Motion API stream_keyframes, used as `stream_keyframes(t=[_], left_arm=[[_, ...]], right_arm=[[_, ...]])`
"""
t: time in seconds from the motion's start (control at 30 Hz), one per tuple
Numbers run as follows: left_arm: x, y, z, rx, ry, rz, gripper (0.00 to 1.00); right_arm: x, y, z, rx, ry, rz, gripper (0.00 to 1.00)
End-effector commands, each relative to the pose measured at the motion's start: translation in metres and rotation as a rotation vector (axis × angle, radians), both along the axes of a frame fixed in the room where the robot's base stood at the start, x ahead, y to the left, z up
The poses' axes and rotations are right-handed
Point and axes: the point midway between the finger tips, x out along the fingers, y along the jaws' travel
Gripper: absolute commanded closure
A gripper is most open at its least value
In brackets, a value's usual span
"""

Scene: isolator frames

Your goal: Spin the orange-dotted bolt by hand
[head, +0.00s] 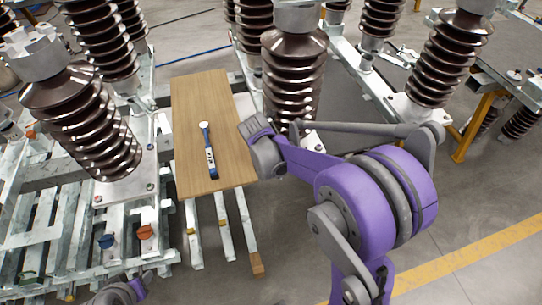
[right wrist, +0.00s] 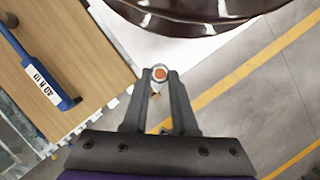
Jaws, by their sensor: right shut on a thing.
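The orange-dotted bolt (right wrist: 160,74) shows in the right wrist view as a round metal head with an orange dot in its middle. My right gripper (right wrist: 160,76) is shut on this bolt, one dark finger on each side of the head. In the head view my right arm reaches to the right edge of the wooden board, and its wrist and forearm hide the fingers and this bolt. Only a purple and grey piece of my left arm shows at the bottom left edge of the head view; its fingers do not show.
A blue torque wrench (head: 208,150) lies on the wooden board (head: 230,100), left of my right wrist. A brown ribbed insulator (head: 293,75) stands close behind the wrist. More insulators stand on metal frames.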

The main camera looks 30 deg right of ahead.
Motion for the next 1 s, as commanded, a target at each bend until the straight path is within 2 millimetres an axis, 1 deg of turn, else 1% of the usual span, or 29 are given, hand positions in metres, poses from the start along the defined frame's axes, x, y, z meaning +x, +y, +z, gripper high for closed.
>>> stream_keyframes(t=[0.03,0.2,0.4,0.6,0.8,1.0], left_arm=[[-0.002,0.0,-0.005,0.0,0.004,0.0,0.5],[-0.006,0.0,-0.015,0.0,0.011,0.0,0.5],[-0.009,0.0,-0.024,0.0,0.017,0.0,0.5],[-0.011,0.0,-0.03,0.0,0.02,0.0,0.5],[-0.012,0.0,-0.033,0.0,0.023,0.0,0.5],[-0.012,0.0,-0.035,0.0,0.023,0.0,0.5]], right_arm=[[0.0,0.001,-0.003,-0.001,0.002,-0.037,1.0],[0.002,0.001,-0.003,-0.001,0.002,-0.186,1.0],[0.004,0.002,-0.002,-0.002,0.001,-0.354,1.0],[0.005,0.002,-0.001,0.0,0.001,-0.486,1.0],[0.006,0.002,-0.001,0.0,0.001,-0.573,1.0],[0.007,0.002,0.0,0.0,0.0,-0.612,1.0]])
